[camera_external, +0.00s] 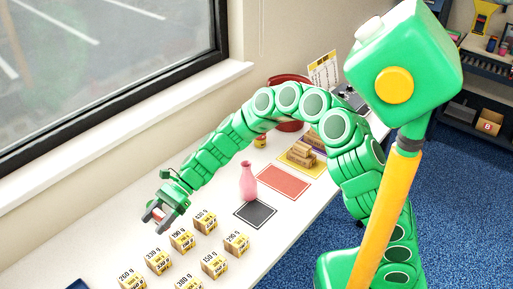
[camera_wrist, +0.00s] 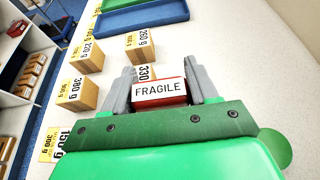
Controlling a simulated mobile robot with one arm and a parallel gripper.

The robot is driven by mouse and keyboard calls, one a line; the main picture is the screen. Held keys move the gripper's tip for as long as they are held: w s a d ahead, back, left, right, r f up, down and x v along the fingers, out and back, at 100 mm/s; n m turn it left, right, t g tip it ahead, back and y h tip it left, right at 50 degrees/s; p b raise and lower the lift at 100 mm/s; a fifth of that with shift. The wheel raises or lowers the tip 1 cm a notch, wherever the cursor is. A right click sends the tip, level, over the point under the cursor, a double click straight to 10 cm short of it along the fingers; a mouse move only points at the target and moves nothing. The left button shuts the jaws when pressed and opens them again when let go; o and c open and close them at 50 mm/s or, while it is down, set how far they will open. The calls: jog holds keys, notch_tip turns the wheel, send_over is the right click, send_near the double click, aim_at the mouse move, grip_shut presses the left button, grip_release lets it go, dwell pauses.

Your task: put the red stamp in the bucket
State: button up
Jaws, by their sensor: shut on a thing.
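My gripper (camera_external: 158,216) is raised above the left part of the white table, near the window sill. In the wrist view my gripper (camera_wrist: 162,90) is shut on the red stamp (camera_wrist: 159,101), a small red block with a white face reading FRAGILE. A bit of the stamp (camera_external: 158,212) shows between the fingers in the external view. A red, round-rimmed container (camera_external: 289,78), which looks like the bucket, stands at the far end of the table. My arm hides most of it, and its inside cannot be seen.
Several weight-marked cartons (camera_external: 182,240) stand below and right of my gripper. A pink vase (camera_external: 249,183) stands beside a black mat (camera_external: 256,213) and a red mat (camera_external: 283,181). Stacked brown pieces (camera_external: 302,153) lie farther back. A blue tray (camera_wrist: 130,17) shows in the wrist view.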

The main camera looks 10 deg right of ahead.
jog(key=shift+w+a+f, duration=0.2)
jog(key=shift+a+f, duration=0.4)
jog(key=shift+f, duration=0.2)
jog(key=shift+w+a+f, duration=0.25)
jog(key=shift+a+f, duration=0.4)
jog(key=shift+f, duration=0.2)
jog(key=shift+w+a+f, duration=0.2)
jog(key=shift+a+f, duration=0.4)
jog(key=shift+f, duration=1.75)
jog(key=o, duration=1.1)
jog(key=shift+w+d+r, duration=0.25)
jog(key=shift+w+d, duration=0.1)
jog(key=shift+w, duration=0.05)
jog(key=shift+v, duration=5.45)
